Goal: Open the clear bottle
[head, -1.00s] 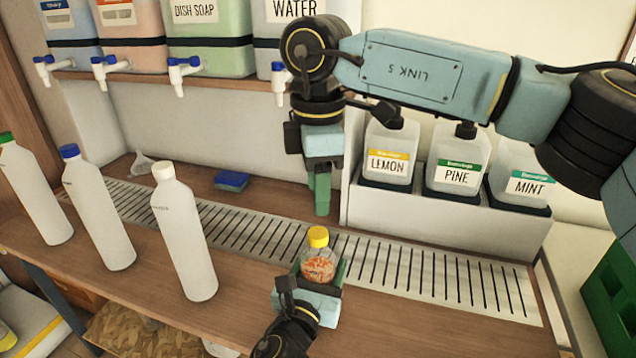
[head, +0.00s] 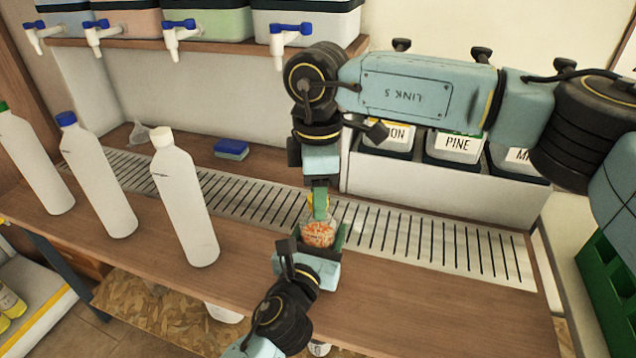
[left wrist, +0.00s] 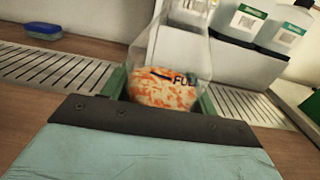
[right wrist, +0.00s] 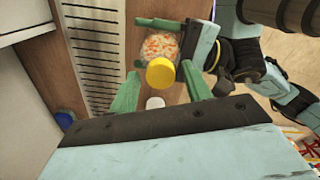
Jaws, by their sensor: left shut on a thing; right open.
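The clear bottle (head: 320,235) holds orange and white contents. It stands roughly upright in my left gripper (head: 320,240), which is shut on its body; it also shows in the left wrist view (left wrist: 170,75) with part of a dark label mark. Its yellow cap (right wrist: 160,73) shows in the right wrist view. My right gripper (head: 319,205) points down from above, its green fingers open. In the right wrist view its fingertips (right wrist: 158,88) are on both sides of the yellow cap. In the head view the fingers mostly hide the cap.
White bottles with white (head: 183,200), blue (head: 95,180) and green caps stand on the wooden counter at left. A blue sponge (head: 231,149) lies behind the metal drain grate (head: 430,245). A white rack (head: 440,180) with labelled bottles stands at back right. Drums with taps (head: 207,22) sit above.

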